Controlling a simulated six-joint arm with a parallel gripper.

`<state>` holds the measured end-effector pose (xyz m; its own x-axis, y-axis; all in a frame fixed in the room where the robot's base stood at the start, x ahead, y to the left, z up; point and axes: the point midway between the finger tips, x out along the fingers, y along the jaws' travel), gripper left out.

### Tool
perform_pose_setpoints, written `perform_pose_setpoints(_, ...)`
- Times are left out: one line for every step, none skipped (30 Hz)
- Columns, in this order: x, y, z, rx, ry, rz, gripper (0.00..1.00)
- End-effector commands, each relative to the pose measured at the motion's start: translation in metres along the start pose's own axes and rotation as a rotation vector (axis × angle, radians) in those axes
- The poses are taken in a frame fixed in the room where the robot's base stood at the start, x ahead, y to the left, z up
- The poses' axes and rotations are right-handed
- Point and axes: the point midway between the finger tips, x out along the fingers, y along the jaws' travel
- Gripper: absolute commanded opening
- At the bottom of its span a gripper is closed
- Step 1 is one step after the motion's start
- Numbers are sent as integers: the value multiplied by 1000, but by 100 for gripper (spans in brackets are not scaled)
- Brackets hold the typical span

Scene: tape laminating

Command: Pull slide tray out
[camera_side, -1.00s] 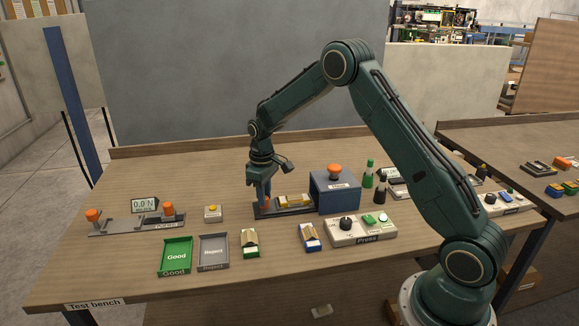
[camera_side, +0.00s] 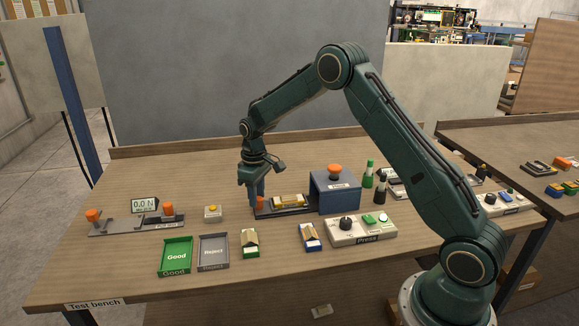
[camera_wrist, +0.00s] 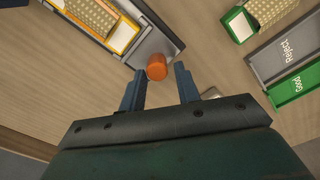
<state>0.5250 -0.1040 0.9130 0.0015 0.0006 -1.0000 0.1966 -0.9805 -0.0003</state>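The slide tray (camera_side: 290,208) lies on a dark base left of the blue press housing (camera_side: 338,196), out in the open. It carries a yellow-framed piece with a tan top (camera_side: 291,200), which also shows in the wrist view (camera_wrist: 95,15). An orange knob (camera_side: 260,203) stands at the tray's left end. My gripper (camera_side: 257,197) is down at this knob. In the wrist view my gripper (camera_wrist: 160,78) is open, its two fingers apart, and the orange knob (camera_wrist: 157,67) lies between and just beyond their tips. No grip on it shows.
A green Good bin (camera_side: 176,256) and a grey Reject bin (camera_side: 213,251) stand in front, with a green-framed sample (camera_side: 250,242) and a blue-framed sample (camera_side: 310,236). A press control box (camera_side: 363,231) is at the front right. A puller (camera_side: 130,225) is at the left.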

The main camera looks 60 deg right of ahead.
Motion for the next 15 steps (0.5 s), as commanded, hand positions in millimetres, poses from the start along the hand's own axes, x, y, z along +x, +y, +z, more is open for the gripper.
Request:
perform_pose_setpoints(-3, 0, 0, 1, 1, 1, 32)
perform_pose_setpoints(-6, 0, 0, 1, 1, 1, 32)
perform_pose_setpoints(-9, 0, 0, 1, 2, 1, 32)
perform_pose_setpoints(-12, 0, 0, 1, 3, 1, 32)
perform_pose_setpoints(-15, 1, 0, 1, 3, 2, 32)
perform_pose_setpoints(-20, 0, 0, 1, 3, 2, 32)
perform_pose_setpoints(-24, 0, 0, 1, 3, 1, 32)
perform_pose_setpoints(-28, 0, 0, 1, 4, 2, 32)
perform_pose_setpoints(-34, 1, -1, 0, 5, 2, 32)
perform_pose_setpoints(-39, 0, -1, 0, 5, 2, 32)
perform_pose_setpoints(-44, 0, -1, 0, 5, 2, 32)
perform_pose_setpoints(-50, 0, -1, 0, 5, 2, 32)
perform_pose_setpoints(-56, 0, -1, 0, 5, 2, 32)
perform_pose_setpoints(-61, 0, -1, 0, 6, 2, 32)
perform_pose_setpoints(-68, 0, -1, 0, 6, 2, 32)
